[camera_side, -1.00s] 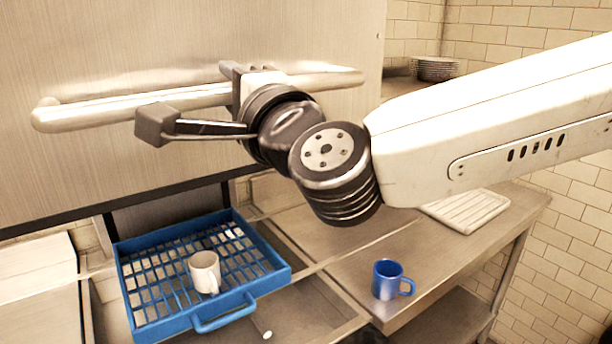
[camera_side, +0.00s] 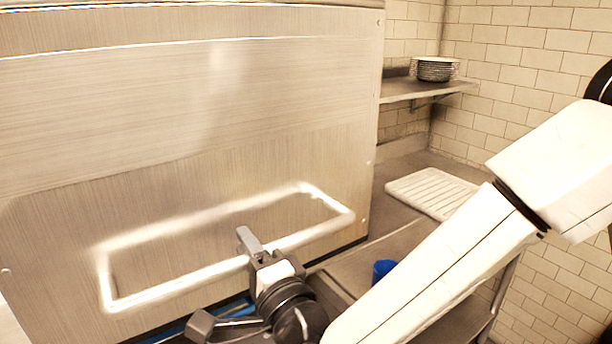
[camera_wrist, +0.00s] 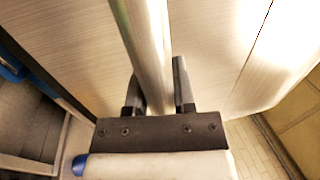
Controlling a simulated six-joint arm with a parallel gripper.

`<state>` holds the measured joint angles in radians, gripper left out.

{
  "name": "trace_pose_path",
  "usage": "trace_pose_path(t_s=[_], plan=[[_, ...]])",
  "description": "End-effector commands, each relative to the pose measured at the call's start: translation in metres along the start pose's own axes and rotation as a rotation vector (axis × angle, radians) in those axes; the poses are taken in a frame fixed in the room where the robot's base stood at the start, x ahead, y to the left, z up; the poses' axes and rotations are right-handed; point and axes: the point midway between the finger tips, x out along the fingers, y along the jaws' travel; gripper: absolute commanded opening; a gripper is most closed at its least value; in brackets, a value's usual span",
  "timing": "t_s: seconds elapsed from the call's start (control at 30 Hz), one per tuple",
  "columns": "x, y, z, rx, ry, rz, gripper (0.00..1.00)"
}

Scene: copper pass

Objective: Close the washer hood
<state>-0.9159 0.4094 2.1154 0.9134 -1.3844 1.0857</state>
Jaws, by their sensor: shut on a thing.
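The washer hood (camera_side: 200,120) is a large brushed-steel box that fills the left of the side view. Its front is low, over the rack area. A long pale bar handle (camera_side: 175,290) stands out from its lower front. My gripper (camera_side: 255,252) is shut on the handle, right of the bar's middle. In the wrist view the handle (camera_wrist: 145,45) runs between the two fingers of my gripper (camera_wrist: 158,95). A blue rack (camera_side: 235,306) shows only as a sliver beneath the hood; the rest of it is hidden.
A blue mug (camera_side: 383,269) stands on the steel counter to the right, partly behind my arm. A white ribbed drainboard (camera_side: 432,192) lies farther back.

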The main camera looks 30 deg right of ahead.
Motion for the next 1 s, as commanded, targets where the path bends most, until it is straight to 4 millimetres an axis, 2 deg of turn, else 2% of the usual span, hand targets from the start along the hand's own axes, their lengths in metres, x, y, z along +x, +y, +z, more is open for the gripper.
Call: trace_pose_path(t_s=[0.03, 0.1, 0.6, 0.8, 1.0], plan=[[-0.004, 0.016, 0.0, -0.01, -0.003, 0.011, 0.0], [-0.007, 0.03, 0.0, -0.01, -0.003, 0.011, 0.0], [-0.026, 0.128, -0.001, -0.009, -0.002, 0.01, 0.0], [-0.032, 0.158, -0.001, -0.007, -0.002, 0.008, 0.0], [-0.035, 0.174, 0.0, -0.004, -0.002, 0.006, 0.0]])
